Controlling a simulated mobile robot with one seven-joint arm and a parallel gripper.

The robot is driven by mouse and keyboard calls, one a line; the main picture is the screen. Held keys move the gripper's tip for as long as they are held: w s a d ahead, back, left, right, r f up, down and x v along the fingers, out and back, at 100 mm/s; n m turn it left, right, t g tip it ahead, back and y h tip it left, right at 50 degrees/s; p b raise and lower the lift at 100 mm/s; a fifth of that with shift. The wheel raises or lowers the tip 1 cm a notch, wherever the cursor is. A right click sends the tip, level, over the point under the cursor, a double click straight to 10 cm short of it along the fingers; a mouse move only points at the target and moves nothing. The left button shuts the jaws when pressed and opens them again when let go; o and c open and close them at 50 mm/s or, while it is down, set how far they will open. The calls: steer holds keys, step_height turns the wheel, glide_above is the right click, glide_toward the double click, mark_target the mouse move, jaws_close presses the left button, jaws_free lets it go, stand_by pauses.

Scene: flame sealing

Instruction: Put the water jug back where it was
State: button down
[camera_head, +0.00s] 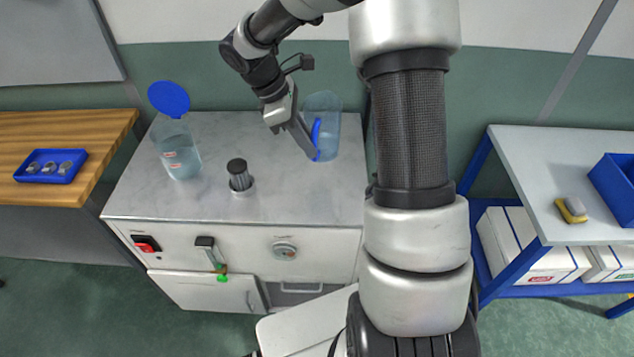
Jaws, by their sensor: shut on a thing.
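The water jug (329,112) is a clear bluish container with a blue handle (316,138). It is at the right back of the grey marble-look counter (270,200). My gripper (311,148) reaches in from the upper left and is shut on the jug, at the handle side. The jug looks upright. I cannot tell whether its base touches the counter or is slightly above it. My fingertips are partly hidden against the handle.
A clear bottle of liquid (179,150) with a blue round lid (168,98) stands at the counter's left. A dark burner (239,176) stands mid-counter. A wooden table (110,130) with a blue tray (70,178) is left; a white-topped bench (530,165) is right.

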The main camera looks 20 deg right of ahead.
step_height(320, 180, down, 11)
steer(key=n+t+b, duration=0.1)
steer(key=n, duration=0.1)
steer(key=shift+w+d+r+n, duration=0.2)
steer(key=shift+w+d+n, duration=0.1)
steer(key=shift+w+d, duration=0.1)
steer(key=shift+f, duration=0.15)
steer(key=c, duration=1.8)
jaws_free()
steer(key=shift+o, duration=0.2)
steer(key=v, duration=1.2)
steer(key=shift+a, duration=0.15)
